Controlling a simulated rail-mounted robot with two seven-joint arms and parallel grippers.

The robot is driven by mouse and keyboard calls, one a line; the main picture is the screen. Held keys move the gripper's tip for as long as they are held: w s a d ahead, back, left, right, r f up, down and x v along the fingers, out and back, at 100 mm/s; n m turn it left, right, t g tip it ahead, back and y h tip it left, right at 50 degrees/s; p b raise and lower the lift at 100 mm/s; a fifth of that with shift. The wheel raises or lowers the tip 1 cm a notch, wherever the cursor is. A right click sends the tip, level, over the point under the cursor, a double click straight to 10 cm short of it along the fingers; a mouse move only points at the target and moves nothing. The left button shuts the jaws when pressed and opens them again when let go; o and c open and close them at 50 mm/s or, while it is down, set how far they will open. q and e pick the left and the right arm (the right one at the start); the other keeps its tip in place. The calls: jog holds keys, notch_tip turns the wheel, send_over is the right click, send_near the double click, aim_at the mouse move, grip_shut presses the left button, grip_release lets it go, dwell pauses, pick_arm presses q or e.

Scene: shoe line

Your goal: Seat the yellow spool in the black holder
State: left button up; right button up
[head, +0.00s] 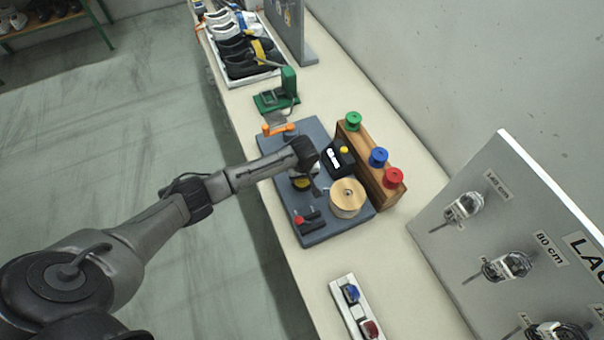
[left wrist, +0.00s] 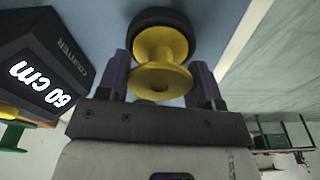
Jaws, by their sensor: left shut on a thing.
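The yellow spool (left wrist: 160,75) is between the fingers of my left gripper (left wrist: 162,85) in the left wrist view, its near flange facing the camera. Its far end meets the round black holder (left wrist: 163,17), whose dark rim shows around the far flange; I cannot tell whether it is fully down. In the head view my left gripper (head: 303,180) is low over the blue-grey board (head: 318,234), and a bit of the yellow spool (head: 301,183) shows under it. The arm mostly hides the holder there. My right gripper is not in view.
A black "60 cm" counter (head: 338,158) stands close beside the gripper, with a wooden drum (head: 347,196) nearby. A wooden rack (head: 372,172) bears green, blue and red spools. A red-button device (head: 307,217) and orange handle (head: 278,128) are also on the board.

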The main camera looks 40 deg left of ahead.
pick_arm(q)
jog(key=shift+f, duration=0.45)
jog(key=o, duration=0.7)
jog(key=shift+c, duration=0.2)
jog(key=shift+r, duration=0.15)
notch_tip(320, 180, up, 3)
jog(key=p, duration=0.3)
jog(key=shift+s+d+p, duration=0.1)
jog(key=shift+d+p, duration=0.05)
jog(key=shift+p, duration=0.15)
jog(key=r+p, duration=0.1)
jog(key=p, duration=0.1)
jog(key=r+p, duration=0.4)
jog(key=shift+s+d, duration=0.2)
jog(key=shift+d, duration=0.05)
jog(key=shift+s+d+r+p, duration=0.1)
jog(key=shift+d+r+p, duration=0.05)
jog(key=shift+r+p, duration=1.45)
jog(key=shift+f, duration=0.3)
